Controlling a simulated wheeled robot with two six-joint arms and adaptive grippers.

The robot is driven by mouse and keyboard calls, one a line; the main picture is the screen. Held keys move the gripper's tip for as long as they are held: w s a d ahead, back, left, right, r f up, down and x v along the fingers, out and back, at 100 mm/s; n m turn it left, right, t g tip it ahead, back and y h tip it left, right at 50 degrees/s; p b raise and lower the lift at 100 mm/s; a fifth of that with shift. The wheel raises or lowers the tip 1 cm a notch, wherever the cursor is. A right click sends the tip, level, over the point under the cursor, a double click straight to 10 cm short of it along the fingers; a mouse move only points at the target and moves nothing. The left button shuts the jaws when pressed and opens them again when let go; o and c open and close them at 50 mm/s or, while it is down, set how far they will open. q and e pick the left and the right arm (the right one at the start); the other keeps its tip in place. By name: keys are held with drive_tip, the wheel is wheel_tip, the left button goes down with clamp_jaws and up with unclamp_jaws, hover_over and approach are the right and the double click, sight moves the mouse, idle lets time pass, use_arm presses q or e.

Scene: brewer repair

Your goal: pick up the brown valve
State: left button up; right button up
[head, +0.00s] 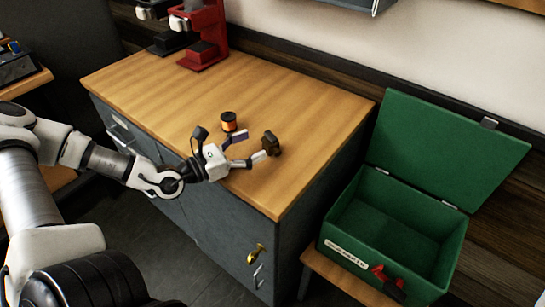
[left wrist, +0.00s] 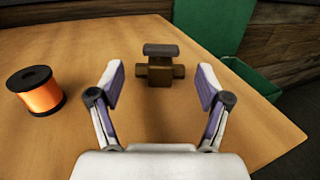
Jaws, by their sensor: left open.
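The brown valve (head: 271,143) stands on the wooden counter near its right part. In the left wrist view the brown valve (left wrist: 160,69) shows a dark flat handle on top and short side stubs. It lies straight ahead, a little beyond and between the fingertips. My left gripper (head: 249,151) is open and low over the counter, its fingers pointing at the valve. In the left wrist view my left gripper (left wrist: 160,80) has its two fingers spread wide, with nothing held between them. My right gripper is not in view.
An orange spool (head: 228,122) with dark ends stands close to my left gripper; it also shows in the left wrist view (left wrist: 39,92). A red brewer (head: 204,35) stands at the counter's back. An open green toolbox (head: 395,240) sits on a lower wooden bench to the right.

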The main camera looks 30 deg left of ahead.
sight(268, 138)
use_arm(q)
drive_tip(key=shift+w+d+f, duration=0.1)
drive_tip(key=shift+w+d, duration=0.15)
drive_tip(key=shift+w, duration=0.2)
drive_tip(key=b, duration=0.1)
drive_tip(key=w+b, duration=0.1)
drive_tip(key=shift+w+d+f+b, duration=0.1)
drive_tip(key=shift+d+f+b, duration=0.05)
drive_tip(key=shift+d+b, duration=0.15)
drive_tip(key=b+x, duration=0.1)
drive_tip(key=x, duration=0.2)
drive_tip(key=shift+w+d, duration=0.1)
drive_tip(key=shift+w, duration=0.1)
drive_tip(key=shift+w+d+r, duration=0.1)
drive_tip(key=shift+r, duration=0.25)
drive_tip(key=c, duration=1.4)
